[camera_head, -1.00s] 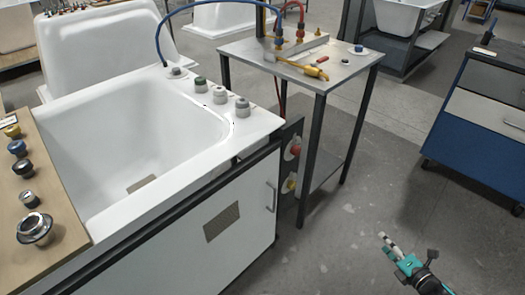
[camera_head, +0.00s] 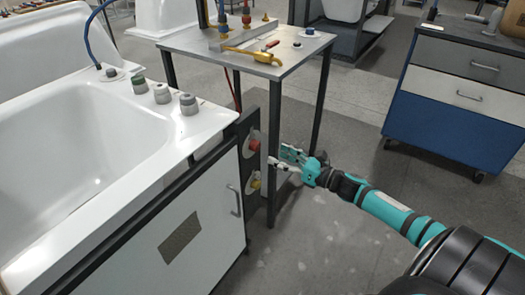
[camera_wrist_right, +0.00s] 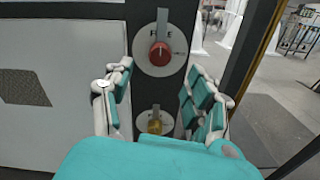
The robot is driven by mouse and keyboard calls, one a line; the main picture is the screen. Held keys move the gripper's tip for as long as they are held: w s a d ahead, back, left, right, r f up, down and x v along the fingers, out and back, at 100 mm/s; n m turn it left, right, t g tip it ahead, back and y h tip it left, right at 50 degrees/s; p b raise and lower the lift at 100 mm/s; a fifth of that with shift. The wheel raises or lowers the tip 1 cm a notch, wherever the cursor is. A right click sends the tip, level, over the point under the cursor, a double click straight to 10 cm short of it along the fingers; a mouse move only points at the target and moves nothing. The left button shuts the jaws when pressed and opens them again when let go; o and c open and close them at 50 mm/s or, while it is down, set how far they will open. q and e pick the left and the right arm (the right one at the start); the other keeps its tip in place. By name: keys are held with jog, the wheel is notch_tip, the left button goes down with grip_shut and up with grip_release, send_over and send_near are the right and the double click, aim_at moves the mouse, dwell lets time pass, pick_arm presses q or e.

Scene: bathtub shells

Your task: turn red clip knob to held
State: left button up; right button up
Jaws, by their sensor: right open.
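The red clip knob (camera_head: 255,144) is on a round pale dial on the dark end panel of the bathtub stand. In the right wrist view the red knob (camera_wrist_right: 160,53) has a grey pointer standing straight up across the lettering at the dial's top; smaller lettering is at its right. My right gripper (camera_head: 280,158) is open and empty in front of the panel, apart from the knob. In the wrist view its fingers (camera_wrist_right: 158,88) flank the space just below the red dial. My left gripper is not in view.
A yellow knob (camera_head: 254,184) on its own dial is below the red one. A metal table (camera_head: 250,62) with a yellow tool and fittings stands behind, its dark legs close to my gripper. A cabinet handle (camera_head: 234,200) is left. The floor at right is open.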

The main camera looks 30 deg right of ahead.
aim_at(259, 147)
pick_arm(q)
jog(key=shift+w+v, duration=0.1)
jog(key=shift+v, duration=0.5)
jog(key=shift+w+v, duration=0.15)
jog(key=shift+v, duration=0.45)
pick_arm(e)
jog(key=x, duration=0.6)
jog(key=shift+w+a, duration=0.15)
jog(key=shift+w, duration=0.2)
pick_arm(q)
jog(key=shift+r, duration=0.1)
pick_arm(e)
jog(key=c, duration=1.1)
